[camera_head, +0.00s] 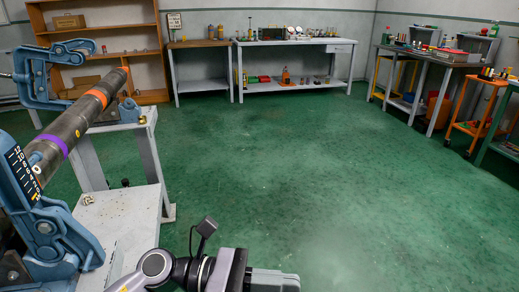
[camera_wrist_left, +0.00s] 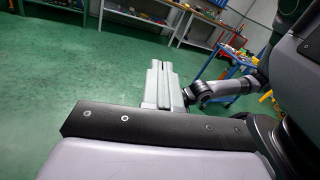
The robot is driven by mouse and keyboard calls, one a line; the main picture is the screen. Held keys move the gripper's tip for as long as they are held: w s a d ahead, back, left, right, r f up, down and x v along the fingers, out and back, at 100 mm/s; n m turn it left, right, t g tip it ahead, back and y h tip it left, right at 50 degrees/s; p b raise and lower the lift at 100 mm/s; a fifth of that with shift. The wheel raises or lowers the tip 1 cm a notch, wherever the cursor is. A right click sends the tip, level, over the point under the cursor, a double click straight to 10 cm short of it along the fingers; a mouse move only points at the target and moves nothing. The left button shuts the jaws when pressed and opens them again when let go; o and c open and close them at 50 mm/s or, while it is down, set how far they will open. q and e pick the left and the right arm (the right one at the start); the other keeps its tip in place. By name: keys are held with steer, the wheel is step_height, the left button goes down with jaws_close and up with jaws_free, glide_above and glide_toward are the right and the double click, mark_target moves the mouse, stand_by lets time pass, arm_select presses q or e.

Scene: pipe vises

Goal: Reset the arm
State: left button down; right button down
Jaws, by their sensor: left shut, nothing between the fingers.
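My left gripper (camera_head: 275,281) shows at the bottom edge of the head view, its arm coming in from the lower left. In the left wrist view its long grey fingers (camera_wrist_left: 160,84) lie together, shut with nothing between them. It hangs over open green floor, apart from the workpiece. A dark pipe (camera_head: 73,124) with orange and purple bands runs between two blue vises at the left. The far vise (camera_head: 36,80) and the near vise (camera_head: 45,228) each stand at one end of it. My right gripper is not seen.
A metal stand plate (camera_head: 125,215) lies beside the near vise. A wooden shelf (camera_head: 105,42) and white workbench (camera_head: 293,43) stand along the back wall. A grey workbench (camera_head: 432,58) and orange cart (camera_head: 478,105) stand at the right. The middle floor is clear.

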arm_select(q)
steer(key=w+a+n+t+y+p, duration=0.1)
steer(key=w+a+n+t+y, duration=0.3)
steer(key=n+t, duration=0.75)
steer(key=w+a+n+t+p, duration=0.2)
steer(key=a+n+t, duration=0.35)
steer(key=n, duration=1.15)
steer(key=s+a+f+n+g+y, duration=0.1)
steer(key=s+a+f+n+y, duration=0.3)
steer(key=f+n, duration=0.3)
steer(key=s+a+f+n+g+y+p, duration=0.1)
steer(key=s+a+f+n+g+y, duration=0.1)
steer(key=s+a+f+n+y, duration=0.2)
steer(key=s+a+f+n+g+y+p, duration=0.1)
steer(key=s+a+f+n, duration=0.4)
steer(key=f+n, duration=0.5)
steer(key=a+n+g+y, duration=0.1)
steer(key=y, duration=0.1)
steer(key=shift+y, duration=0.4)
steer(key=shift+s, duration=0.1)
